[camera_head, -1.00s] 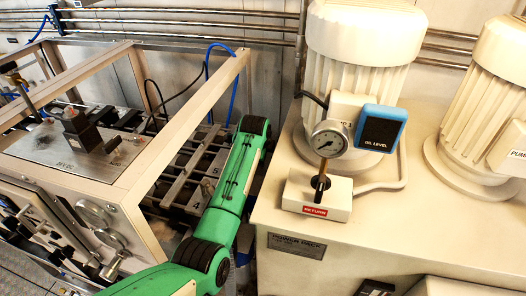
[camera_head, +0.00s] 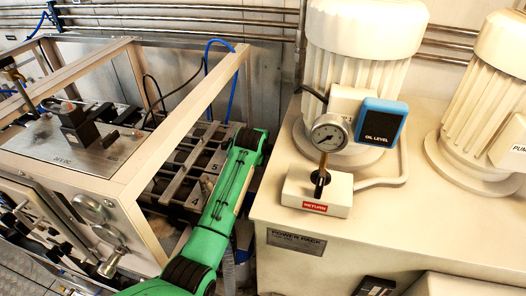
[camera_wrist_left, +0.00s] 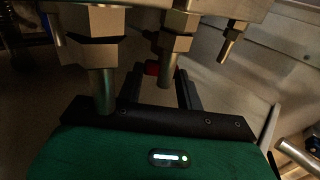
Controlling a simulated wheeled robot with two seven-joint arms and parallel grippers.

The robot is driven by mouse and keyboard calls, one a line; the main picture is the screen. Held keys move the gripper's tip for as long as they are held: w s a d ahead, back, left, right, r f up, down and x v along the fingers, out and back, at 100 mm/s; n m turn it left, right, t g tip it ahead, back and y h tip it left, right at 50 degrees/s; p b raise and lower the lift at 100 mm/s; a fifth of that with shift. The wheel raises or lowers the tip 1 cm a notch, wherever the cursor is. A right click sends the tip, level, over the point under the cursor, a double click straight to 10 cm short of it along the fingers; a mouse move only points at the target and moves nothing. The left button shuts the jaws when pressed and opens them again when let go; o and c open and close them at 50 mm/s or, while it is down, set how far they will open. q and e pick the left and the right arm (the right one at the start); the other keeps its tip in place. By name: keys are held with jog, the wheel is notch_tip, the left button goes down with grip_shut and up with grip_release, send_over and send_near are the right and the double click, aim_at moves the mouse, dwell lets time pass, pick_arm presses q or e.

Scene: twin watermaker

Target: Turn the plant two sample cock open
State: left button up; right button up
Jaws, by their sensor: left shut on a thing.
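In the left wrist view, the two dark fingers of my left gripper (camera_wrist_left: 160,88) reach forward from its black and green body. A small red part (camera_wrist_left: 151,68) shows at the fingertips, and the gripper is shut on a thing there. In the head view a green arm of mine runs up the middle; no gripper shows there. My right gripper is in neither view.
Hex metal fittings with stubs (camera_wrist_left: 102,55) hang close over my left gripper, with another (camera_wrist_left: 176,45) beside it. In the head view, a metal-framed rig (camera_head: 85,150) stands left of the arm. A cream power pack (camera_head: 400,230) with a gauge (camera_head: 329,133) stands right.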

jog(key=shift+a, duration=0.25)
pick_arm(q)
jog(key=o, duration=1)
jog(key=shift+a, duration=0.1)
jog(key=shift+s, duration=0.1)
jog(key=shift+b+v, duration=2.5)
jog(key=shift+v, duration=4.35)
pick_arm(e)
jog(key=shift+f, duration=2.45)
